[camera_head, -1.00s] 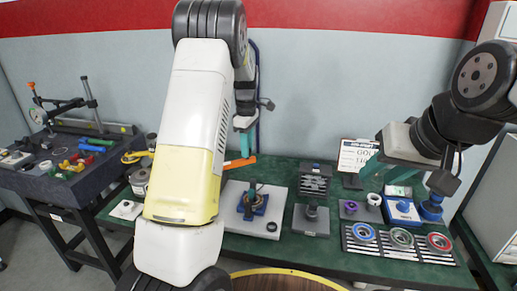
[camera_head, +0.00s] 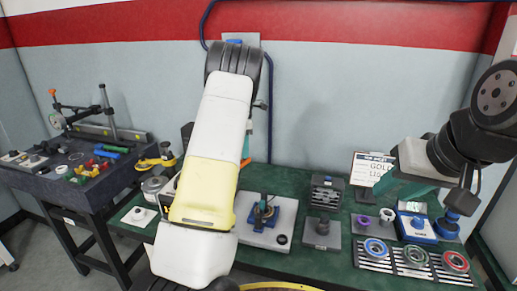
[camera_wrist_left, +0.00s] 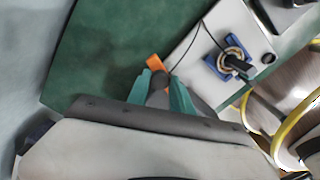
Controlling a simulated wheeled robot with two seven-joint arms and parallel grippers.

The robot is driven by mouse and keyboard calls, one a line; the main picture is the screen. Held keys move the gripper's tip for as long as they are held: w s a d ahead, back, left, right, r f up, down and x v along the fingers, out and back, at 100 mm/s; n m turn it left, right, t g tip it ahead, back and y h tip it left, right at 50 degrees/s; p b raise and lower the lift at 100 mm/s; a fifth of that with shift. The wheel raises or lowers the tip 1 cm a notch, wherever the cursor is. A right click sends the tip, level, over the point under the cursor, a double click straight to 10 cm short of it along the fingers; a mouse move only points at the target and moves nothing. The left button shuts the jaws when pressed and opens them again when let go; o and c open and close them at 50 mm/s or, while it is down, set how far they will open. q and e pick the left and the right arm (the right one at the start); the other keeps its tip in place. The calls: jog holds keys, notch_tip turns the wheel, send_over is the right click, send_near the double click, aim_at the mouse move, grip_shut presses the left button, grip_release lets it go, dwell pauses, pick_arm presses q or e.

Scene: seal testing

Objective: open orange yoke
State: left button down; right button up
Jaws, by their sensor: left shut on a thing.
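An orange part (camera_head: 246,162), which I take as the yoke, peeks out to the right of my left arm in the head view. In the left wrist view the orange part (camera_wrist_left: 154,62) shows at the teal fingertips. My left gripper (camera_wrist_left: 163,82) is shut on it, with a dark piece between the fingers. In the head view my arm hides most of this gripper and of the orange part. My right gripper (camera_head: 385,187) hangs above the right part of the bench; how far its teal fingers are apart is unclear.
A pale plate (camera_head: 283,238) with a blue fixture (camera_head: 254,218) lies on the green bench (camera_head: 300,262). To its right are a grey block (camera_head: 321,234), a blue device (camera_head: 414,228) and several coloured rings in a rack (camera_head: 372,264). A dark side table (camera_head: 60,190) stands left.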

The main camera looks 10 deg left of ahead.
dwell(0.4)
pick_arm(q)
jog(key=c, duration=1.1)
grip_release()
jog(key=shift+c, duration=0.2)
jog(key=shift+r, duration=3.9)
jog(key=shift+r, duration=0.1)
jog(key=s+d+r+m+t+h, duration=0.1)
jog(key=s+d+r+m+t, duration=0.1)
jog(key=s+r+m, duration=0.5)
jog(key=s+d+r+m+t+h, duration=0.1)
jog(key=s+d+r+m, duration=0.25)
jog(key=s, duration=0.65)
jog(key=s+d+f+m+t, duration=0.1)
jog(key=s+d+m, duration=0.2)
jog(key=s+m, duration=0.3)
jog(key=s+d+f+m+t, duration=0.1)
jog(key=s+m, duration=0.6)
jog(key=s, duration=0.7)
jog(key=shift+s+d+f+t, duration=0.25)
jog(key=shift+d+t, duration=0.35)
jog(key=shift+d, duration=0.6)
